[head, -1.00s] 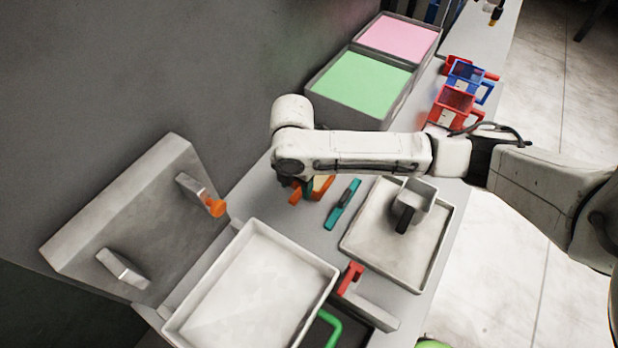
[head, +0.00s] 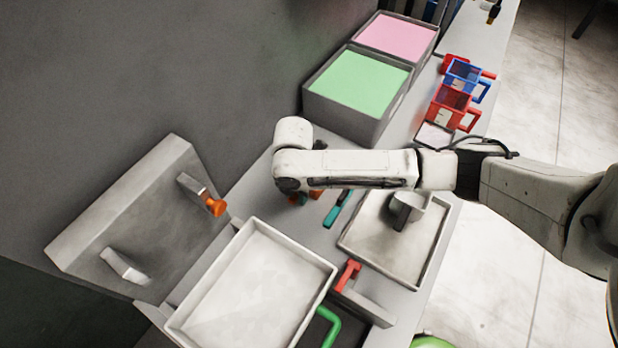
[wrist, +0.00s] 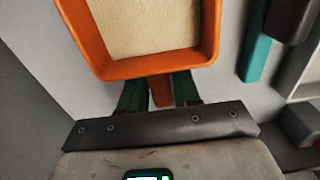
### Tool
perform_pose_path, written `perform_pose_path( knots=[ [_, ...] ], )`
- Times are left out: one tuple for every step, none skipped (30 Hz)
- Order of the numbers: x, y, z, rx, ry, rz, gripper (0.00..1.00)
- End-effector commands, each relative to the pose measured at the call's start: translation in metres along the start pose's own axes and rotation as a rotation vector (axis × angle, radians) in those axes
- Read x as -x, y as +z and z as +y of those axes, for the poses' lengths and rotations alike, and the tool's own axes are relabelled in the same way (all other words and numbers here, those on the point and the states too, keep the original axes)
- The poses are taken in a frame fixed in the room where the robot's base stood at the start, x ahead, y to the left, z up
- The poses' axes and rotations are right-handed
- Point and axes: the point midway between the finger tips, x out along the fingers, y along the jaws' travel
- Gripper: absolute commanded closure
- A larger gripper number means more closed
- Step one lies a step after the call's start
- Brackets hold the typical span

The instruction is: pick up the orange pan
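The orange pan (wrist: 152,67) has square orange walls and a pale tan inside, and fills the upper middle of the wrist view. Its short orange handle (wrist: 161,92) points toward my gripper. In the head view only small orange bits of the pan (head: 316,193) show below my arm's end, which hides the rest and the fingers. The pan appears to rest on the grey counter.
A teal-handled tool (head: 338,208) lies just right of the pan. A shallow tray (head: 362,250) with a grey cup (head: 414,212) is farther right. A larger white tray (head: 325,290) is nearer. Green (head: 352,117) and pink bins stand behind; red and blue containers are at back right.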

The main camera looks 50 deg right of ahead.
Motion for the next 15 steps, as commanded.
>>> perform_pose_path(
  knots=[
    [0.0002,0.0001,0.0,0.0,0.0,0.0,0.74],
    [0.0002,0.0001,0.0001,0.0,0.0,0.0,0.77],
    [0.0002,0.0001,0.0,0.0,0.0,0.0,0.8],
    [0.0002,0.0001,0.0001,0.0,0.0,0.0,0.83],
    [0.0003,0.0001,0.0001,0.0,0.0,0.0,0.86],
    [0.0003,0.0001,0.0001,0.0,0.0,0.0,0.9],
    [0.0003,0.0001,0.0001,0.0,0.0,0.0,0.93],
    [0.0003,0.0001,0.0001,0.0,0.0,0.0,0.96],
    [0.0003,0.0001,0.0001,0.0,0.0,0.0,0.99],
    [0.0004,0.0001,0.0001,0.0,0.0,0.0,1.0],
    [0.0004,0.0001,0.0001,0.0,0.0,0.0,1.0],
    [0.0004,0.0001,0.0001,0.0,0.0,0.0,1.0],
    [0.0004,0.0002,0.0001,0.0,0.0,0.0,1.0],
    [0.0005,0.0003,0.0002,0.0,0.001,-0.001,1.0],
    [0.0006,0.0003,0.0002,0.0,0.001,-0.001,1.0]
  ],
)
